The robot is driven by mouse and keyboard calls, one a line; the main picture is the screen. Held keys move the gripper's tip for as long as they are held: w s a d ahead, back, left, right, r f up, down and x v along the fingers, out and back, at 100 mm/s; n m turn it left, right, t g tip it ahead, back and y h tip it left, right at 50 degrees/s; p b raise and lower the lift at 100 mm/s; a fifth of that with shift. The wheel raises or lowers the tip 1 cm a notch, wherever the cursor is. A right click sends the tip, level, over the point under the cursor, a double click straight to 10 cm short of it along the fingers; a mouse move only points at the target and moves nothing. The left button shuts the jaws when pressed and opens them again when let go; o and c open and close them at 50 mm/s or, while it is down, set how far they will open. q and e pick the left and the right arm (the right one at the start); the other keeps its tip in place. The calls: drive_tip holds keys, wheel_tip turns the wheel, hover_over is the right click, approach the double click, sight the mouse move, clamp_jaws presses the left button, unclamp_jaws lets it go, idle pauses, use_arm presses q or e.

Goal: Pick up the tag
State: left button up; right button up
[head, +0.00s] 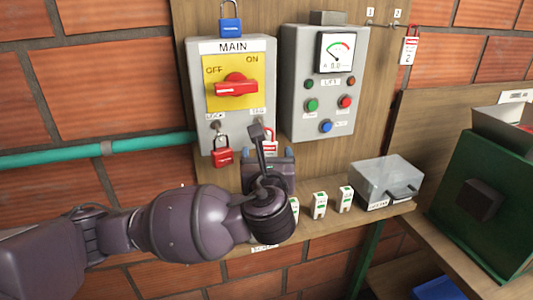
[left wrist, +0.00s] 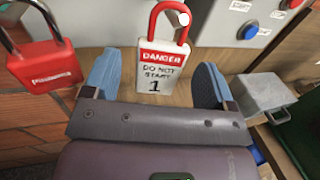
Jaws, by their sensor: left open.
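A white tag with a red band and red loop, reading "DANGER DO NOT START 1", hangs upright in the left wrist view (left wrist: 158,72). In the head view the tag (head: 271,146) shows at the lower right of the MAIN box, partly hidden by my arm. My left gripper (head: 268,157) is open. In the left wrist view its two blue fingers (left wrist: 155,80) stand on either side of the tag, with gaps on both sides. My right gripper is not in view.
A red padlock (head: 222,152) hangs just left, under the MAIN box (head: 231,95). A second tag (head: 409,50) hangs at upper right. Below, a shelf holds small white-green blocks (head: 320,205) and a clear-lidded box (head: 386,182). A green machine (head: 490,190) stands at right.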

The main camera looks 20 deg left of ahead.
use_arm(q)
drive_tip(key=shift+x, duration=1.15)
drive_tip(key=c, duration=1.1)
drive_tip(key=shift+r, duration=0.1)
